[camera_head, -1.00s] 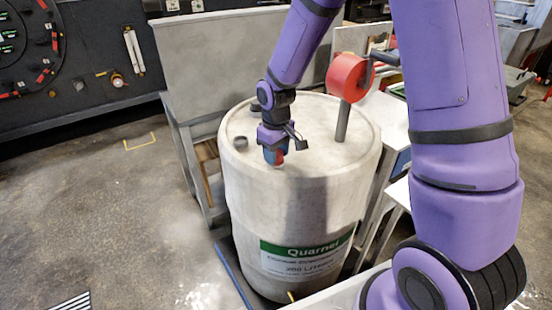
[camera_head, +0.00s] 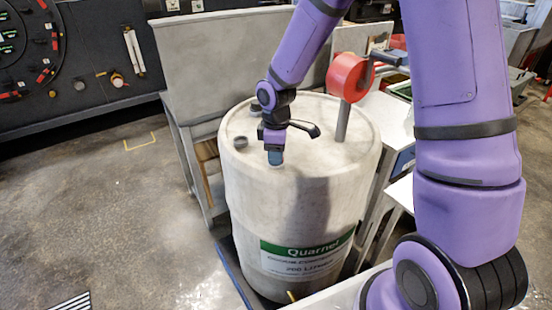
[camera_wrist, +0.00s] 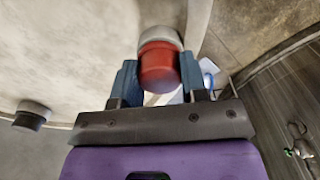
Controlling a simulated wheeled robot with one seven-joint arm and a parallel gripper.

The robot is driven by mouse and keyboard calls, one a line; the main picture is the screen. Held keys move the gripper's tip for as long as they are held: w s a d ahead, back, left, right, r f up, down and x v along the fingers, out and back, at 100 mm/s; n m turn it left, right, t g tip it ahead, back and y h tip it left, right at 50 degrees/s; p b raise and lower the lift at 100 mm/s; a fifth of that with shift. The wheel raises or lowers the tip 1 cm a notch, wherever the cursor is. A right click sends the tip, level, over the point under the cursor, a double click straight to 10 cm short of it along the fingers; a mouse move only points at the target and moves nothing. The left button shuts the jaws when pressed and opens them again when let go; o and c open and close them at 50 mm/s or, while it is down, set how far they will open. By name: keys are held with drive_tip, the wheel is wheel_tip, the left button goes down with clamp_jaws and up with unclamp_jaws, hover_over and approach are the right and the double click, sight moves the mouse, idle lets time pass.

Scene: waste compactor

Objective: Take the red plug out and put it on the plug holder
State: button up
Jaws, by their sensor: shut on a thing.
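My gripper (camera_head: 275,158) points down at the top of the pale drum (camera_head: 300,215), near its front rim. In the wrist view, the red plug (camera_wrist: 158,66) sits between the two blue fingers of my gripper (camera_wrist: 158,85), which are shut on it. A pale grey round part (camera_wrist: 160,35) shows just beyond the red. In the head view the fingers hide the plug. I cannot tell whether the plug is seated in the drum or clear of it. I cannot pick out the plug holder for sure.
A red round device (camera_head: 349,76) on a grey post rises from the drum's right rear. A grey metal panel (camera_head: 215,65) stands behind.

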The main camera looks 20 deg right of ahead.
idle(0.3)
drive_tip(key=n, duration=0.5)
drive_tip(key=n, duration=0.5)
drive_tip(key=o, duration=1.1)
drive_tip(key=shift+c, duration=0.4)
